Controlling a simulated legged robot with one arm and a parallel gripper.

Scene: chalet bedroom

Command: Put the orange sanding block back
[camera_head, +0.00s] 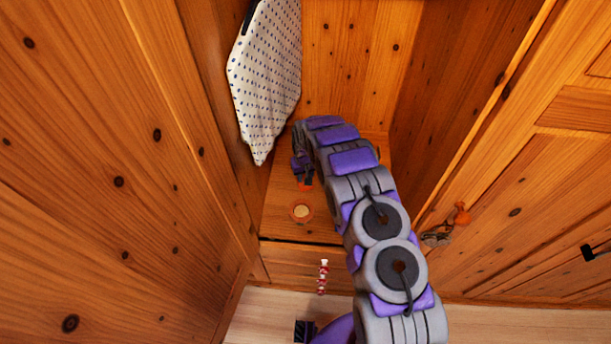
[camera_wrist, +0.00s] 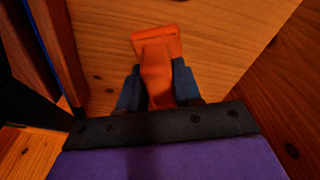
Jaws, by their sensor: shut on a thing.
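In the wrist view my gripper (camera_wrist: 158,92) is shut on the orange sanding block (camera_wrist: 157,45). The block sticks out past the fingertips, with a wooden surface behind it. In the head view my arm reaches into a wooden wardrobe-like recess, and my gripper (camera_head: 304,181) points down at its left side. A small part of the orange block (camera_head: 305,187) shows below the fingers, over the recess floor (camera_head: 280,222). I cannot tell whether the block touches the floor.
A white dotted cloth (camera_head: 265,80) hangs at the left. Wooden walls stand close on both sides. A red-and-white item (camera_head: 323,277) is at the drawer front, and an orange knob-like object (camera_head: 461,214) is at right.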

